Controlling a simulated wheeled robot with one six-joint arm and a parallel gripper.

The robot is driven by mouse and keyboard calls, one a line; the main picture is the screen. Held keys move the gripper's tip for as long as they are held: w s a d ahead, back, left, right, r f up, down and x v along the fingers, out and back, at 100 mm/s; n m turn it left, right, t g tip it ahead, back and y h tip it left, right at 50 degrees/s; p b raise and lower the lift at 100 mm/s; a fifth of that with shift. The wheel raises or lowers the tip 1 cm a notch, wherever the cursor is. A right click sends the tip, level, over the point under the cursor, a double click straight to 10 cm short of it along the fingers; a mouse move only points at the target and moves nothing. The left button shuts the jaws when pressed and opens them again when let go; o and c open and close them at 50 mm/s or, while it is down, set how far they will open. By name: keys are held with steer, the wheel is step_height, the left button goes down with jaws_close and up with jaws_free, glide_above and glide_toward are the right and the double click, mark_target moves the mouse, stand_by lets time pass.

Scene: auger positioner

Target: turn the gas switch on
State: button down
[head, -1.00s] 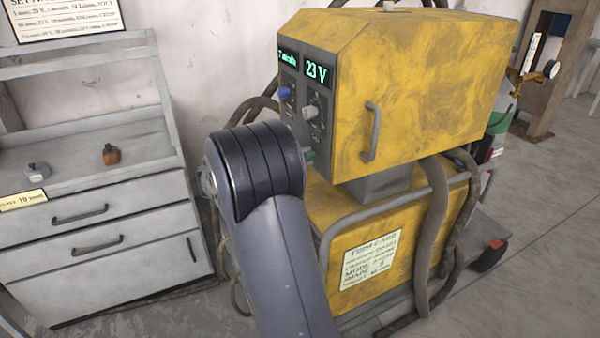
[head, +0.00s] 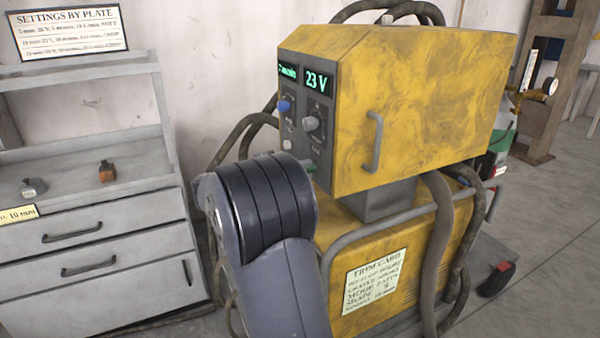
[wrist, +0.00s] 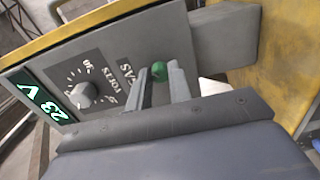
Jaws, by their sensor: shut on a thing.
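The gas switch is a small green-tipped lever (wrist: 159,71) beside the GAS lettering on the grey panel of the yellow machine (head: 420,100). My gripper (wrist: 160,84) has its two grey fingers on either side of the lever, shut on it in the wrist view. In the head view a bit of green (head: 309,167) shows at the panel's lower edge, just above my arm's dark wrist. My arm hides the gripper itself there. The exact tilt of the lever is hard to tell.
The panel has a grey volts knob (head: 311,124), a blue knob (head: 284,106) and a lit 23 V display (head: 317,80). A grey cabinet (head: 95,230) stands at left. Thick hoses (head: 437,240) hang at the machine's right.

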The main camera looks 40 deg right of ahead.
steer(key=c, duration=1.3)
jaws_free()
steer(key=p+v, duration=0.1)
steer(key=v, duration=1)
steer(key=shift+s+d+f, duration=0.1)
steer(key=shift+s+d, duration=0.05)
steer(key=shift+d, duration=0.05)
steer(key=x, duration=1)
steer(key=shift+d, duration=0.3)
